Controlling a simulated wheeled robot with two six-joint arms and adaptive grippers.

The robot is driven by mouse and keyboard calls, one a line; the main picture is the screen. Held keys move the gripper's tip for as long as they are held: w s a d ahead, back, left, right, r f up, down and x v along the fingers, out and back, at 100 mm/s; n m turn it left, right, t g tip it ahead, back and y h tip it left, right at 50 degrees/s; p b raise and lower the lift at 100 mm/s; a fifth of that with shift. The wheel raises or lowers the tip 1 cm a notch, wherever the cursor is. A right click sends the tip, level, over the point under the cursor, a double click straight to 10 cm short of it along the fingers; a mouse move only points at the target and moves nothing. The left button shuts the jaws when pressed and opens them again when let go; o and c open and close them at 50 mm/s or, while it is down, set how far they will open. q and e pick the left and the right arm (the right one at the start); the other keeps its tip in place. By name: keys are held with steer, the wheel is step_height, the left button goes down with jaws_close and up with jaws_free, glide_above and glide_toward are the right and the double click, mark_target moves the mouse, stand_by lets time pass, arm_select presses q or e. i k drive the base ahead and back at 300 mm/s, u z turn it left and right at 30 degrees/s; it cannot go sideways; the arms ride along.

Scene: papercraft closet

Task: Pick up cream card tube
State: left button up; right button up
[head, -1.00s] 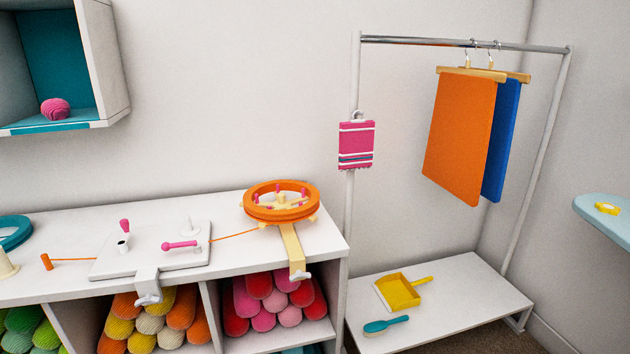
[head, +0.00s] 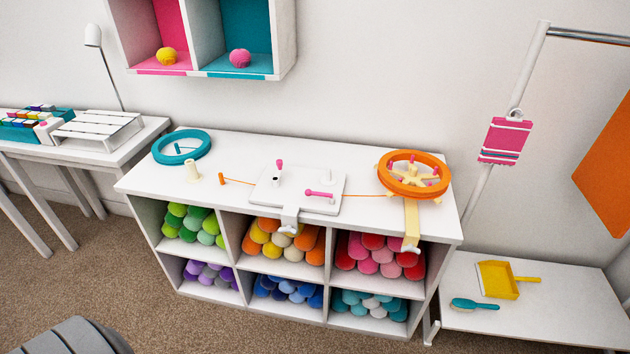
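A small cream tube (head: 193,171) stands upright on the white cubby unit's top (head: 235,150), towards its left end. It is just in front of a teal ring (head: 181,147) and left of a small orange peg (head: 221,179). The tube looks slightly wider at its base, and nothing covers it. Neither of my grippers is in the head view.
A white board with pink handles (head: 292,192) is clamped mid-top. An orange wheel (head: 413,174) stands at the right end, with orange yarn running towards it. Coloured yarn rolls fill the cubbies. A dark grey object (head: 70,338) is at bottom left; carpet lies in front.

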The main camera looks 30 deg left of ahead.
mark_target(194, 177)
steer(key=u, duration=1.25)
